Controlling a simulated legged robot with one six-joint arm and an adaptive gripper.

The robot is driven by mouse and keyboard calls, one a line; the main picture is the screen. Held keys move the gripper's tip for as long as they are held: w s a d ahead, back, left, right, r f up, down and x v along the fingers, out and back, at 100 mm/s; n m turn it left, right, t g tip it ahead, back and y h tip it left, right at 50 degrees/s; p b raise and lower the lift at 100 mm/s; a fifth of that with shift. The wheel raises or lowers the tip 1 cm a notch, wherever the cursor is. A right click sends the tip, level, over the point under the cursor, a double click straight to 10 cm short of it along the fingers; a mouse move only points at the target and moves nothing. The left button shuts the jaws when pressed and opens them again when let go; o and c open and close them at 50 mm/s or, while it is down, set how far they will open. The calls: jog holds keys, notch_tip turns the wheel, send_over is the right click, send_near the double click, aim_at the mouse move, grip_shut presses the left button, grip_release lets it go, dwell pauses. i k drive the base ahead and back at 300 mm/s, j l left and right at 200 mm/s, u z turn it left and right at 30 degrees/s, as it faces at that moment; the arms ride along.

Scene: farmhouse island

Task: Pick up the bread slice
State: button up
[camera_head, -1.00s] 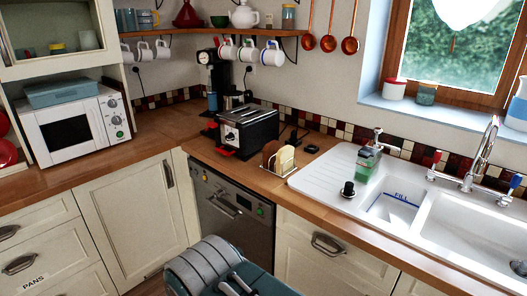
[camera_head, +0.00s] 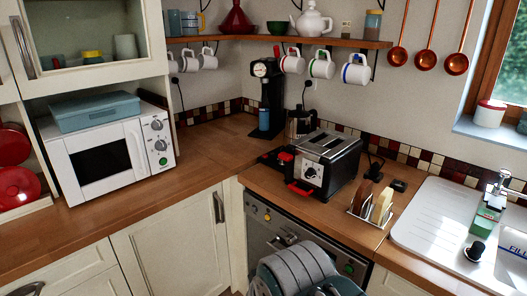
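A pale, cream-coloured bread slice (camera_head: 383,206) stands upright in a small metal rack (camera_head: 370,222) on the wooden counter, between the toaster and the sink. A darker brown slice (camera_head: 362,197) stands beside it on the left in the same rack. My folded arm (camera_head: 298,268), grey and teal, shows at the bottom edge, in front of the counter and well apart from the rack. No gripper fingertips can be made out in the picture.
A black and silver toaster (camera_head: 325,163) stands close left of the rack, with a coffee machine (camera_head: 270,95) behind it. The white sink (camera_head: 437,222) begins just to the right. The left counter (camera_head: 120,205) is clear before the microwave (camera_head: 110,150).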

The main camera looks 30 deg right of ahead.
aim_at(384, 201)
jog(key=i+z, duration=0.15)
jog(key=z, duration=0.25)
jog(key=i+z, duration=0.15)
jog(key=z, duration=0.2)
jog(key=i+z, duration=0.1)
jog(key=z, duration=0.3)
jog(key=i+j+z, duration=0.15)
jog(key=z, duration=0.25)
jog(key=i+j+z, duration=0.1)
jog(key=i+z, duration=0.15)
jog(key=z, duration=0.2)
jog(key=i+j+z, duration=0.15)
jog(key=z, duration=0.25)
jog(key=i, duration=0.05)
